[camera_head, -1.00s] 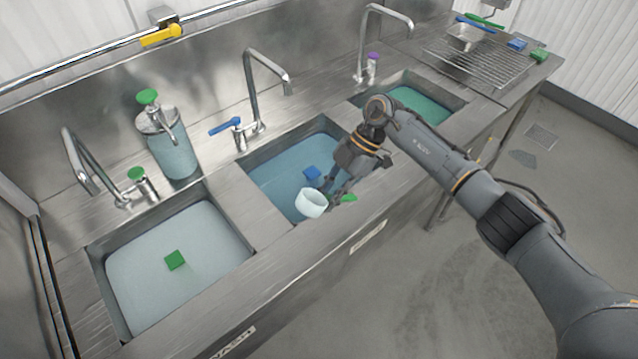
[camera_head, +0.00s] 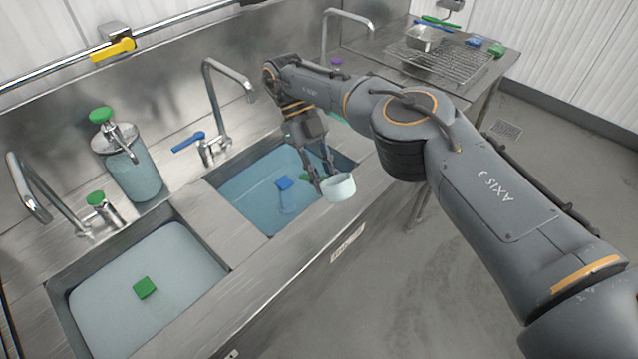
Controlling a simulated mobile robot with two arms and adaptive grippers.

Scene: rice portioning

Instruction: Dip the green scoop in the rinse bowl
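The green scoop has a white cup (camera_head: 340,187) and a bit of green handle (camera_head: 304,177) showing beside the fingers. My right gripper (camera_head: 322,176) is shut on the scoop, with the fingers hiding most of the handle. The cup hangs above the front right edge of the middle sink basin (camera_head: 268,190), clear of the blue liquid. I cannot tell which vessel is the rinse bowl; three filled basins show, and no separate bowl stands out. My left gripper is not in view.
A left basin (camera_head: 215,262) holds pale liquid and a green block (camera_head: 145,288). A blue block (camera_head: 284,183) sits in the middle basin. My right arm covers much of the right basin.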

